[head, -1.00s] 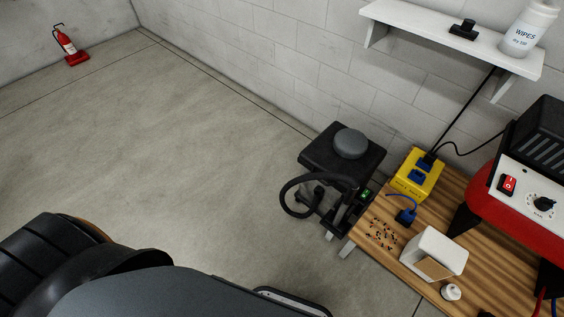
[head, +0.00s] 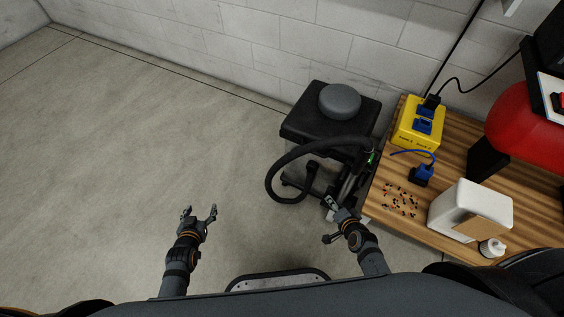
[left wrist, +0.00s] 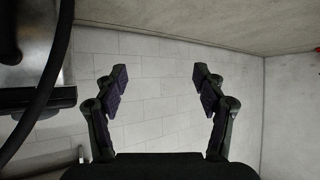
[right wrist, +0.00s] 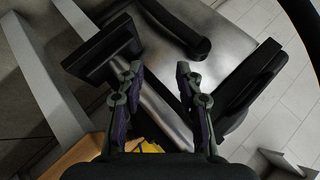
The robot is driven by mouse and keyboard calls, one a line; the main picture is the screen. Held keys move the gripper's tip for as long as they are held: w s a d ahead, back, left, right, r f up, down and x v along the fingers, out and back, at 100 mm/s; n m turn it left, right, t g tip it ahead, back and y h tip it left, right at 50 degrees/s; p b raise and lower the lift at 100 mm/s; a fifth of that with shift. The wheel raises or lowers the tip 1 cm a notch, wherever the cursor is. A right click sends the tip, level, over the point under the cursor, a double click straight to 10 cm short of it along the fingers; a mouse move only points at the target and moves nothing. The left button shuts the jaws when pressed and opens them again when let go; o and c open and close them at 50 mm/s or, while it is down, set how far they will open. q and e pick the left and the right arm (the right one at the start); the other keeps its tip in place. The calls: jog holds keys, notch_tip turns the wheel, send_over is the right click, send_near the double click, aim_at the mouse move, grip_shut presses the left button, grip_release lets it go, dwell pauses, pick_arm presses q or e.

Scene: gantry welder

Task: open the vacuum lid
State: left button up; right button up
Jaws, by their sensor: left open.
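The vacuum is a dark boxy unit with a flat black top (head: 301,124) and a round grey piece (head: 340,101) on it. The top looks closed. A black hose (head: 272,178) loops in front of it. My left gripper (head: 200,213) is open and empty over bare floor, left of the vacuum; its spread fingers show in the left wrist view (left wrist: 159,76). My right gripper (head: 328,220) is open just in front of the vacuum's lower right side, beside the table edge. In the right wrist view (right wrist: 159,72), grey and black parts lie beyond its spread fingers.
A wooden table (head: 455,160) at the right holds a yellow outlet box (head: 419,128), a blue plug (head: 423,174), scattered small bits, a white container (head: 465,205) and a red machine (head: 525,125). The wall is behind the vacuum. The floor to the left is clear.

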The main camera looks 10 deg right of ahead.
jog(key=w+a+r+m+t+y+b, duration=0.1)
jog(key=w+a+r+m+t+b, duration=0.2)
jog(key=w+b, duration=0.35)
jog(key=m+t+y+b, duration=0.1)
jog(key=m+t+b, duration=0.2)
jog(key=m+b, duration=0.15)
send_near(313, 152)
pick_arm(q)
jog(key=w+d+r+t, duration=0.1)
jog(key=r+t, duration=0.5)
jog(key=r, duration=0.7)
jog(key=w+d+r+t+h+b, duration=0.1)
jog(key=r+t, duration=0.4)
jog(key=r, duration=0.9)
jog(key=shift+w+d+r+m+t+h, duration=0.3)
jog(key=shift+w+d+t, duration=0.1)
jog(key=shift+w, duration=0.3)
pick_arm(e)
jog(key=shift+n, duration=0.45)
jog(key=x, duration=1)
jog(key=shift+w+f, duration=0.2)
jog(key=shift+f, duration=0.1)
grip_shut()
